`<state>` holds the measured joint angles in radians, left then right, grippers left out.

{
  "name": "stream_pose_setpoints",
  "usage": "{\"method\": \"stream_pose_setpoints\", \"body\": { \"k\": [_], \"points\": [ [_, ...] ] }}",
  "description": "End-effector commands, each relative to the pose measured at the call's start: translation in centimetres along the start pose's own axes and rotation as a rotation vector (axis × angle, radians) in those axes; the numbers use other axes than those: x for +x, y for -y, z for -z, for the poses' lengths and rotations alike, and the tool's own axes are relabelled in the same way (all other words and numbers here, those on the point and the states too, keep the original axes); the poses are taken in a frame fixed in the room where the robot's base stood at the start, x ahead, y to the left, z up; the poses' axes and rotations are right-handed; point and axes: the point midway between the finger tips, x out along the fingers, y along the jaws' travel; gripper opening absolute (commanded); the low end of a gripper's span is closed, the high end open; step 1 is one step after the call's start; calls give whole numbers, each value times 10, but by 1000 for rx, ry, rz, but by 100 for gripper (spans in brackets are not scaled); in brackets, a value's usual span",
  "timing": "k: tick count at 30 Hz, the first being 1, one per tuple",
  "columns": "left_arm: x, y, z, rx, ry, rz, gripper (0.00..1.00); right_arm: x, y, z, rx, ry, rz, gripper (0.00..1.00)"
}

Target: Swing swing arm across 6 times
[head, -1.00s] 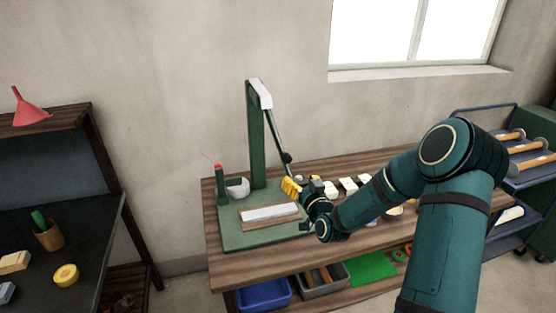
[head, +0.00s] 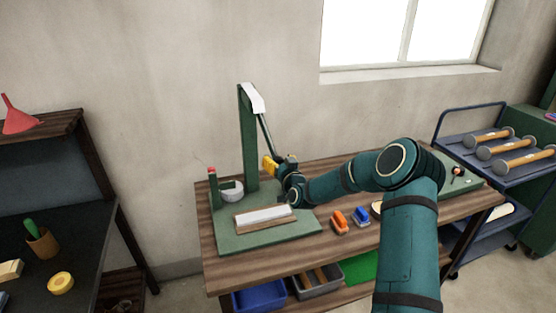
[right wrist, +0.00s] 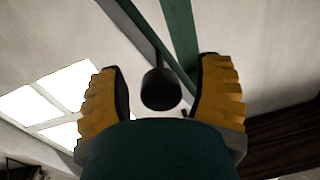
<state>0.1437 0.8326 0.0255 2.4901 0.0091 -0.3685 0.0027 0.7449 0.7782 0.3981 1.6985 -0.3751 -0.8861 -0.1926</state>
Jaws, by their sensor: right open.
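The swing arm (head: 265,132) is a thin dark bar hanging slanted from the white head (head: 254,99) of a green post (head: 249,145). Its black knob (right wrist: 161,90) shows in the right wrist view between my fingers, with a gap on both sides. My right gripper (head: 273,165) has yellow ridged fingers and is at the arm's lower end. It also shows in the right wrist view (right wrist: 160,65), open around the knob. In the head view the gripper mostly hides the knob. My left gripper is not in view.
The green base (head: 225,240) carries a white strip in a wooden frame (head: 262,217) and a grey bowl (head: 231,194). A trolley (head: 470,155) with hammers stands at right, a dark table (head: 90,240) at left.

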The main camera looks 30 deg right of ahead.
Motion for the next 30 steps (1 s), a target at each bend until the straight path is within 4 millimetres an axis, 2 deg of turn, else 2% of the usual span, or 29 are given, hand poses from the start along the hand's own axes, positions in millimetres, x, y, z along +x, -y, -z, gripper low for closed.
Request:
{"method": "stream_pose_setpoints", "body": {
  "k": [4,13,17,18,19,30],
  "points": [
    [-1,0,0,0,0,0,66,7,0,0,0,1,0,66],
    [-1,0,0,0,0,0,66,7,0,0,0,1,0,64],
    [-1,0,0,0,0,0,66,7,0,0,0,1,0,18],
    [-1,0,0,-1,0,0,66,7,0,0,0,1,0,4],
    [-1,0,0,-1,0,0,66,7,0,0,0,1,0,0],
    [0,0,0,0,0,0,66,6,-1,-4,1,7,-1,0]
  ]
}}
